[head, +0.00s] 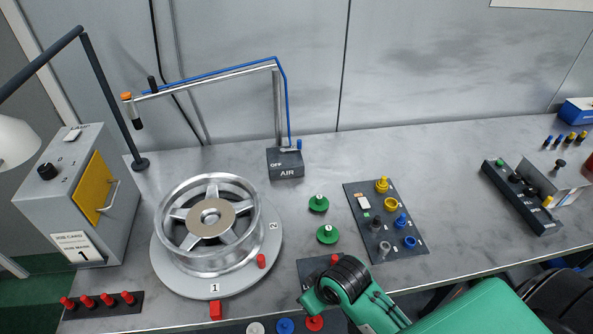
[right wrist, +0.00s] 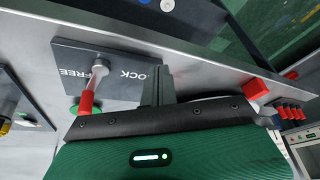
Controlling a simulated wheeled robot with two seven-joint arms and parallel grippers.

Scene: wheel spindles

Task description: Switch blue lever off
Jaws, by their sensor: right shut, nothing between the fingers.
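The blue lever (head: 298,145) sits on top of the dark AIR box (head: 285,166) at the back of the bench. Its blue end is at the box's right side, away from the OFF label at the left. My right gripper's wrist is at the front of the bench in the head view, well short of the AIR box; its fingers are hidden there. In the right wrist view my right gripper (right wrist: 158,86) is shut and empty, over the LOCK/FREE plate (right wrist: 115,72). A red-handled lever (right wrist: 87,100) stands beside it. My left gripper is not in view.
A wheel (head: 210,222) lies on a round turntable (head: 167,275) left of centre. Green knobs (head: 318,203) and a dark panel of coloured parts (head: 358,188) stand right of it. A blue hose arm (head: 215,78) rises behind the AIR box. A grey cabinet (head: 60,190) stands left.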

